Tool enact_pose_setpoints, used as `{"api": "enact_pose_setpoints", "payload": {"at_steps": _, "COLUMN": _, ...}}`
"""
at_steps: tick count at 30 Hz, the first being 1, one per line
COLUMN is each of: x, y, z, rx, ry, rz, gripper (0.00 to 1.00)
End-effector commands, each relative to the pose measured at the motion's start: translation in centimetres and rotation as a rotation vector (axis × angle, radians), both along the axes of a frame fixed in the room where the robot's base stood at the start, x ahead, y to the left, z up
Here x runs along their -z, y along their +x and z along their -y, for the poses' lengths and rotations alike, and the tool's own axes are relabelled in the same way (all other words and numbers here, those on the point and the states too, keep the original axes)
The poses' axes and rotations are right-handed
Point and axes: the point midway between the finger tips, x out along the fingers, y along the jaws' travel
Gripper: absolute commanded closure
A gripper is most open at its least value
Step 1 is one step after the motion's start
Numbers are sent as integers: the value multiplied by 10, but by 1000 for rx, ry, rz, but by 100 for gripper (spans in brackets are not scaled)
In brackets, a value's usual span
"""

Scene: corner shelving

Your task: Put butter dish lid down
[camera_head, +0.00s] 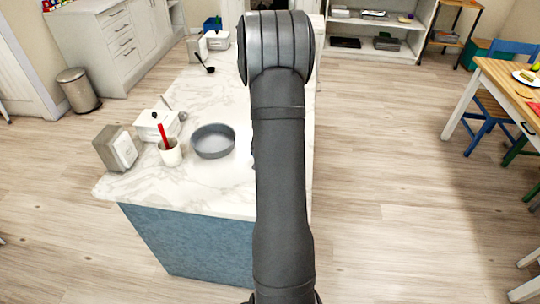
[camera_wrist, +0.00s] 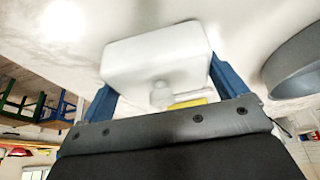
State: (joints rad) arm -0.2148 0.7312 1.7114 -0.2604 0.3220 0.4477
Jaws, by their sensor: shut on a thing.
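The butter dish lid (camera_wrist: 155,52) is a white rounded box with a small round knob, seen in the wrist view. My gripper (camera_wrist: 162,78) has its two blue fingers on either side of the lid and is shut on it. The knob points back toward the wrist. The pale counter surface fills the view behind the lid; I cannot tell whether the lid touches it. A small yellow patch (camera_wrist: 188,103) shows beside the knob, possibly butter. In the head view my arm hides the gripper and lid.
A grey round pan (camera_head: 213,141) sits on the marble counter (camera_head: 205,190), left of my arm, and shows close by in the wrist view (camera_wrist: 298,62). A white cup with a red utensil (camera_head: 170,153) and a napkin holder (camera_head: 116,148) stand farther left.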

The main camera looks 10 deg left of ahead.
Motion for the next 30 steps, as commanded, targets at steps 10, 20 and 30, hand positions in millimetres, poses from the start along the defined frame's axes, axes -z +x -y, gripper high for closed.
{"api": "enact_pose_setpoints", "payload": {"at_steps": 10, "x": 3, "y": 0, "z": 0, "rx": 0, "ry": 0, "rz": 0, "gripper": 0}}
{"api": "enact_pose_setpoints", "payload": {"at_steps": 20, "x": -20, "y": -7, "z": 0, "rx": -1, "ry": 1, "rz": 3, "gripper": 0}}
{"api": "enact_pose_setpoints", "payload": {"at_steps": 30, "x": -75, "y": -30, "z": 0, "rx": -1, "ry": 1, "rz": 4, "gripper": 0}}
